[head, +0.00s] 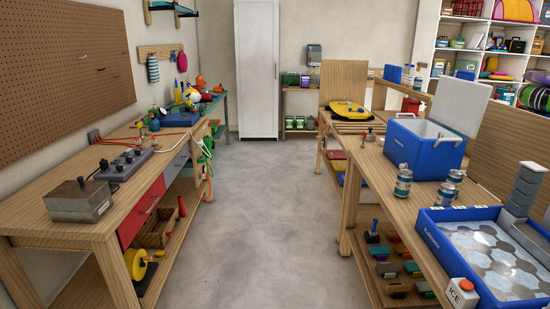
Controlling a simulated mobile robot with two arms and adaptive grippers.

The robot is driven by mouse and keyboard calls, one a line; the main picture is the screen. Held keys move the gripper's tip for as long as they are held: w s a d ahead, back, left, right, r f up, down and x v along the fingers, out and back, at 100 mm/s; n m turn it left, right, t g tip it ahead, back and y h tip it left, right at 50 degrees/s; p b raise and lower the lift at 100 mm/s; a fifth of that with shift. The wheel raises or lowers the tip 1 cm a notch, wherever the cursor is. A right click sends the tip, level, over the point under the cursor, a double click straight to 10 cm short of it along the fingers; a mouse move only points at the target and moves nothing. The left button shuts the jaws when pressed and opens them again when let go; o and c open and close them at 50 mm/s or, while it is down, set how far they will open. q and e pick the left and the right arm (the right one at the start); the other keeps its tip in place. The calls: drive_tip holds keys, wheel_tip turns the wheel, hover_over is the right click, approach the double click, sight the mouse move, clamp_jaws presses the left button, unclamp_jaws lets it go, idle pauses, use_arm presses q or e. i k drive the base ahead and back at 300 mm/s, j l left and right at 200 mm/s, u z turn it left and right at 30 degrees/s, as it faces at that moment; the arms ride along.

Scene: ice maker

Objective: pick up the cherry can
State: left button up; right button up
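Several cans stand on the right wooden table near a blue cooler. One can (403,186), silver with a teal and reddish-brown label, stands alone at the left. Small pale cans (417,83) also stand farther back near a blue bin. The labels are too small to read, so I cannot tell which can is cherry. Neither of my grippers is in view.
The open blue cooler (409,155) stands behind the cans. A blue tray (436,256) with ice-like contents and an orange-and-white ICE button box (462,291) are at the front right. A workbench (65,238) lines the left. The grey floor (262,210) between is clear.

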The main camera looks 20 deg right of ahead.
sight(446, 192)
drive_tip(key=i+z, duration=0.7)
drive_tip(key=z, duration=0.2)
drive_tip(key=i+j+z, duration=0.1)
drive_tip(key=i+z, duration=0.2)
drive_tip(key=z, duration=0.15)
drive_tip(key=i+j+z, duration=0.25)
drive_tip(key=z, duration=0.2)
drive_tip(key=i+j+z, duration=0.65)
drive_tip(key=j+z, duration=0.2)
drive_tip(key=j, duration=0.25)
drive_tip(key=i+j+z, duration=0.25)
drive_tip(key=j, duration=0.15)
drive_tip(key=j+z, duration=0.25)
drive_tip(key=j, duration=0.15)
drive_tip(key=k, duration=0.05)
